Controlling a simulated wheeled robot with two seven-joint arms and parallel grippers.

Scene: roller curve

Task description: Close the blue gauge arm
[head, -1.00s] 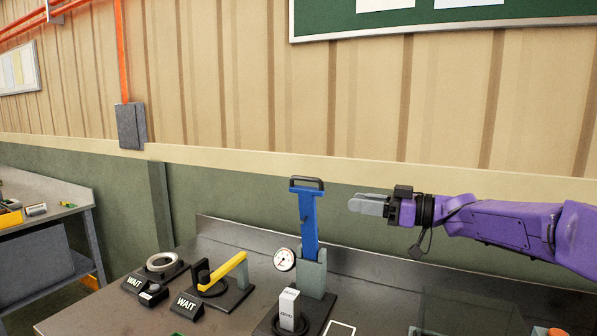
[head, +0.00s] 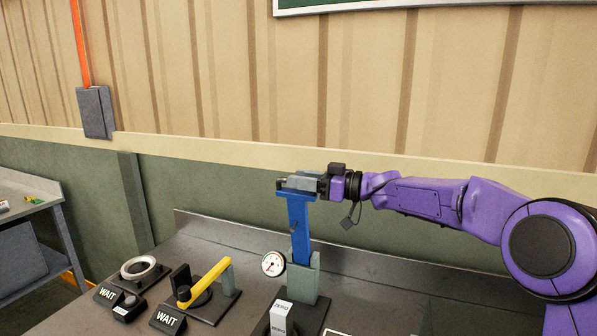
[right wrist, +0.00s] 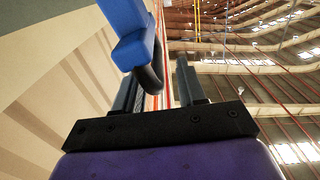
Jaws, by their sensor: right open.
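The blue gauge arm (head: 300,228) stands upright in its grey bracket (head: 303,278), with a round white gauge (head: 273,264) at its lower left. A dark handle tops the arm. My right gripper (head: 298,184) is at the top of the arm, its fingers at the handle. In the right wrist view the blue arm (right wrist: 133,45) comes down from the top and its dark handle (right wrist: 152,75) lies between the open fingers (right wrist: 155,85), close to the left one. I cannot tell whether they touch. My left gripper is not in view.
A yellow lever (head: 205,283) and a ring fixture (head: 138,268) with WAIT signs stand on the bench to the left. A white block (head: 280,317) stands in front of the bracket. The bench (head: 390,292) is clear on the right.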

